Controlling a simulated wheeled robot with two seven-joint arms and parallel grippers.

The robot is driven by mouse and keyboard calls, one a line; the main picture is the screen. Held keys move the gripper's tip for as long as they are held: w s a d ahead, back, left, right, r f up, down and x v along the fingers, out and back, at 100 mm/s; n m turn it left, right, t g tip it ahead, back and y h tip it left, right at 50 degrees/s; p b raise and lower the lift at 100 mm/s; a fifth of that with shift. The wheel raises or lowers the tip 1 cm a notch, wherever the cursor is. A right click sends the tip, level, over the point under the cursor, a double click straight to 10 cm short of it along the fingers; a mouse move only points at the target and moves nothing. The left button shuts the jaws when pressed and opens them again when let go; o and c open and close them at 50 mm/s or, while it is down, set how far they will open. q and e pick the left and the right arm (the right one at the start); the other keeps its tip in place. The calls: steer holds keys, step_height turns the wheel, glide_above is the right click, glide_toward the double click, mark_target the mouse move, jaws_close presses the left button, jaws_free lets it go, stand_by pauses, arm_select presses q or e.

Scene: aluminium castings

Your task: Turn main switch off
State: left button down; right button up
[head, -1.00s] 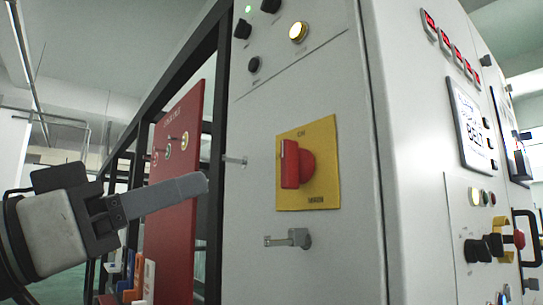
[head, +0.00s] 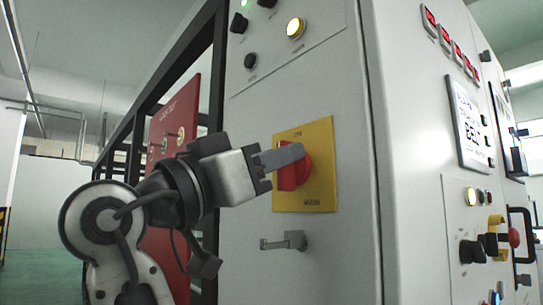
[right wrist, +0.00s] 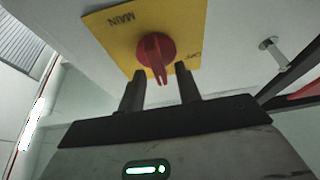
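The main switch is a red rotary knob (head: 290,172) on a yellow plate (head: 318,185) on the grey cabinet's narrow face. In the head view its handle stands upright, partly hidden by my right gripper (head: 284,157). In the right wrist view the red knob (right wrist: 156,55) sits on the yellow plate (right wrist: 112,24) marked MAIN, with its handle pointing at the space between my gripper's two fingers (right wrist: 157,82). The fingers are apart, one on each side of the handle's end, with gaps visible. My left gripper is not in view.
A latch handle (head: 284,241) sticks out below the yellow plate. Lamps and small knobs (head: 295,27) are above it. A red board (head: 160,128) and a black frame (head: 214,95) stand to the left. More controls (head: 480,245) are on the cabinet's right face.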

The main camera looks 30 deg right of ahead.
jaws_close()
